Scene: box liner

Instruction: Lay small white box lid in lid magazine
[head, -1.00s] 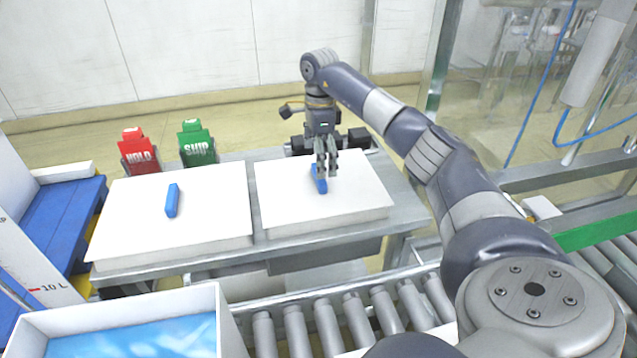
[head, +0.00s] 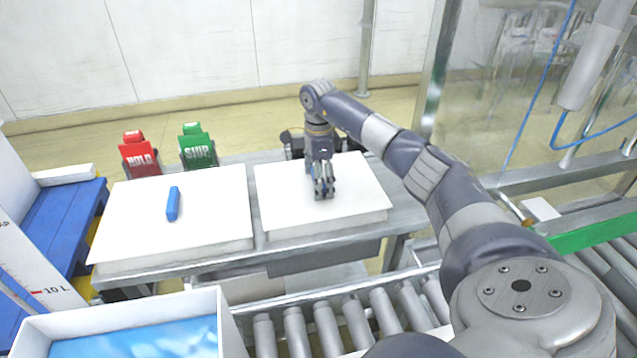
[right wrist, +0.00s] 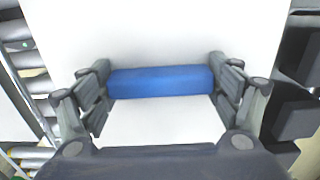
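Two flat white lids lie side by side on the metal table in the head view, the left lid (head: 130,230) and the right lid (head: 355,195). Which one the task calls small, I cannot tell. The left lid has a blue bar handle (head: 172,204). My right gripper (head: 322,194) is low over the middle of the right lid and mostly hides its handle. In the right wrist view, that blue handle (right wrist: 160,82) lies lengthwise between the fingers, one at each end. The ends look close to the fingers; firm contact cannot be judged. My left gripper is out of view.
A red HOLD sign (head: 140,155) and a green SHIP sign (head: 198,147) stand behind the table. A roller conveyor (head: 325,322) runs in front. An open white box (head: 225,320) with a blue liner stands at lower left.

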